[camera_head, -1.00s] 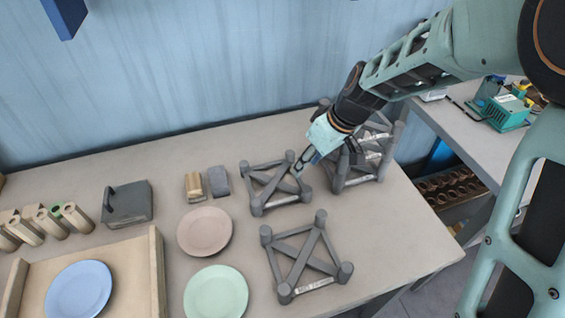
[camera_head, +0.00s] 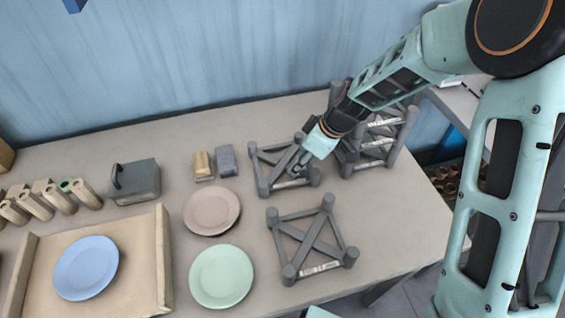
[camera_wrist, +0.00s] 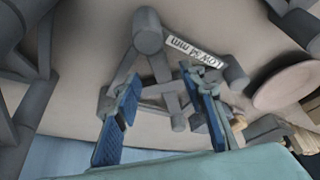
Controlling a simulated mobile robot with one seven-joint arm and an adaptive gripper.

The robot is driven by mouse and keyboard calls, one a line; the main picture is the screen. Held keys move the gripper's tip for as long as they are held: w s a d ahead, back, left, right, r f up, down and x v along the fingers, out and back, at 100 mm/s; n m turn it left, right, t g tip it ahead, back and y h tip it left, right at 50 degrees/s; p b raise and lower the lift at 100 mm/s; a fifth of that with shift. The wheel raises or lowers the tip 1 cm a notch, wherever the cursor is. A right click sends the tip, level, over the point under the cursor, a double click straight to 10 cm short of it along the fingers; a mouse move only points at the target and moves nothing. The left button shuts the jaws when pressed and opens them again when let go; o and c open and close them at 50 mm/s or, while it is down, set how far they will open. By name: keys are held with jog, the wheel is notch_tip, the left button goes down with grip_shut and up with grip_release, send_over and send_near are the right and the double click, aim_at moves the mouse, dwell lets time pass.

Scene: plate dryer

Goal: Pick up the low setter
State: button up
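The low setter (camera_head: 263,187) is a grey frame with corner posts and crossed bars, standing on the table at the back middle. In the wrist view its white label (camera_wrist: 197,50), upside down, appears to read "LOW" with a size in mm. My gripper (camera_head: 299,164) is over the right side of this setter, pointing down at a slant. In the wrist view my gripper (camera_wrist: 162,76) is open, its two blue-padded fingers apart with bars of the setter showing between them. Whether the fingers touch the bars is unclear. My gripper partly hides the setter's right side.
A similar grey setter (camera_head: 289,272) stands in front. A taller grey stack (camera_head: 346,165) stands close to the right. A pink plate (camera_head: 211,211), a green plate (camera_head: 221,276) and small blocks (camera_head: 226,160) are to the left. A blue plate (camera_head: 86,267) lies in a tray (camera_head: 163,260).

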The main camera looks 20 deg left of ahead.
aim_at(282, 163)
jog(key=shift+x, duration=1.8)
jog(key=shift+c, duration=0.5)
grip_shut()
